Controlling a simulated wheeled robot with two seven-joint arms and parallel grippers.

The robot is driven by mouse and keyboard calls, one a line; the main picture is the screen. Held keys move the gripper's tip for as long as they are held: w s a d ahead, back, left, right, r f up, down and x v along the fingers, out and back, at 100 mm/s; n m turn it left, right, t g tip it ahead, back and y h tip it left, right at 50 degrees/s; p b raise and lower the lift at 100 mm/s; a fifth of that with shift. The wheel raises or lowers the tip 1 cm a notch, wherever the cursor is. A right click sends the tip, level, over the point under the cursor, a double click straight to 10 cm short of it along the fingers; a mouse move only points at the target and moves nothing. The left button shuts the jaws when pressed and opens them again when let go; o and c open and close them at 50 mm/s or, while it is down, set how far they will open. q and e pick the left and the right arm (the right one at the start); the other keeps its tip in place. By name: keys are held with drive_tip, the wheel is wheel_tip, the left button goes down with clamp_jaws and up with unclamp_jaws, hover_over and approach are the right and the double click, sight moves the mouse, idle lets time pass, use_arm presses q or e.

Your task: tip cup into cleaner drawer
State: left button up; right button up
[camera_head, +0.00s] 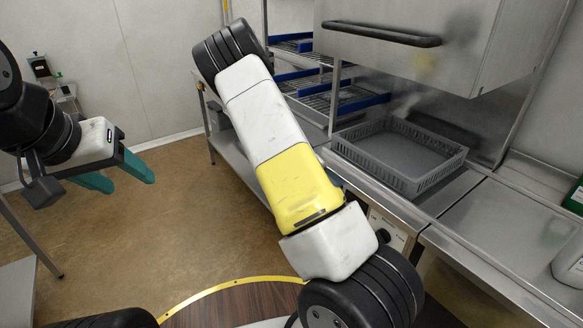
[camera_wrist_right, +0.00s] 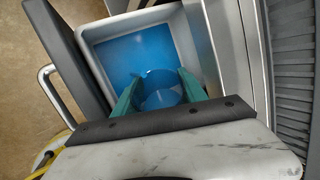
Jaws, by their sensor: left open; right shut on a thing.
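In the right wrist view, my right gripper (camera_wrist_right: 159,82) has its teal fingers shut on a blue-looking cup (camera_wrist_right: 161,98). The cup is over the open drawer (camera_wrist_right: 95,50), a pale grey box with a bright blue inside. The cup's blue blends with the blue behind it, so I cannot tell its tilt or what is in it. In the head view, my left gripper (camera_head: 130,182) is open and empty at the left, over the floor. The cup, the drawer and my right gripper are hidden in the head view, where my right arm crosses the middle.
A grey rack tray (camera_head: 440,178) sits on the steel counter (camera_head: 480,225) under a raised steel hood (camera_head: 420,50). Shelves with blue-edged trays (camera_head: 360,103) stand behind. In the wrist view a dark panel with a metal handle (camera_wrist_right: 47,85) is left of the drawer.

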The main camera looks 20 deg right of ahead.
drive_tip(key=shift+w+a+r, duration=0.15)
drive_tip(key=shift+w+r, duration=0.1)
drive_tip(key=shift+r, duration=0.2)
drive_tip(key=shift+g+h, duration=0.3)
drive_tip(key=shift+r, duration=0.1)
drive_tip(key=shift+n, duration=0.3)
drive_tip(key=shift+s+r+g+h, duration=0.1)
drive_tip(key=shift+r+g+h, duration=0.05)
drive_tip(key=shift+g+h, duration=0.3)
drive_tip(key=shift+r+n+g+h, duration=0.2)
drive_tip(key=shift+n+g+h, duration=0.1)
drive_tip(key=shift+g, duration=0.25)
